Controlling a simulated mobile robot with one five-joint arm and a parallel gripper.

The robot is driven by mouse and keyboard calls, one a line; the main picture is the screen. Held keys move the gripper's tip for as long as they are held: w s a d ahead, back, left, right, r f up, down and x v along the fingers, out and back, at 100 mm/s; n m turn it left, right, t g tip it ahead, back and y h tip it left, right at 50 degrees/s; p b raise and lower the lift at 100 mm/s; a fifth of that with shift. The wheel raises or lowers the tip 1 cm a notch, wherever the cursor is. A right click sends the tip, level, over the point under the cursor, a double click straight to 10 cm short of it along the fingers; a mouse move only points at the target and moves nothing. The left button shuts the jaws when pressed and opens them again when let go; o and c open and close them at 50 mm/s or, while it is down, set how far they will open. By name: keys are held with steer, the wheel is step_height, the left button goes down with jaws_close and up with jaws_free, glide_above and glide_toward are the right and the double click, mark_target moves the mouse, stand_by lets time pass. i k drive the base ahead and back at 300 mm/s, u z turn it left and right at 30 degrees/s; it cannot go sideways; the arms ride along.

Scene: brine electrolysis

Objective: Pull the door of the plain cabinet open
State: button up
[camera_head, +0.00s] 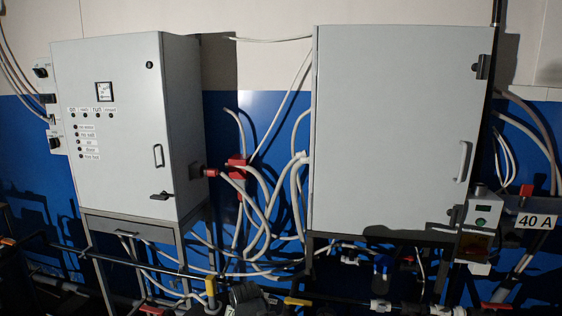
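The plain cabinet (400,130) is the large light grey one at the right, without gauge or labels on its front. Its door looks shut, flush with the frame. A pale upright bar handle (463,161) sits near the door's right edge. Dark fittings sit on that same edge, an upper one (482,66) and a lower one (455,214); I cannot tell if they are hinges or latches. My gripper is not seen in this view, and nothing touches the handle.
A labelled control cabinet (115,125) with a gauge stands at the left. Pale hoses (265,205) hang between the cabinets. Pipes and valves run low across the front.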

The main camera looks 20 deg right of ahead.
mark_target(397, 115)
steer(key=z, duration=1.25)
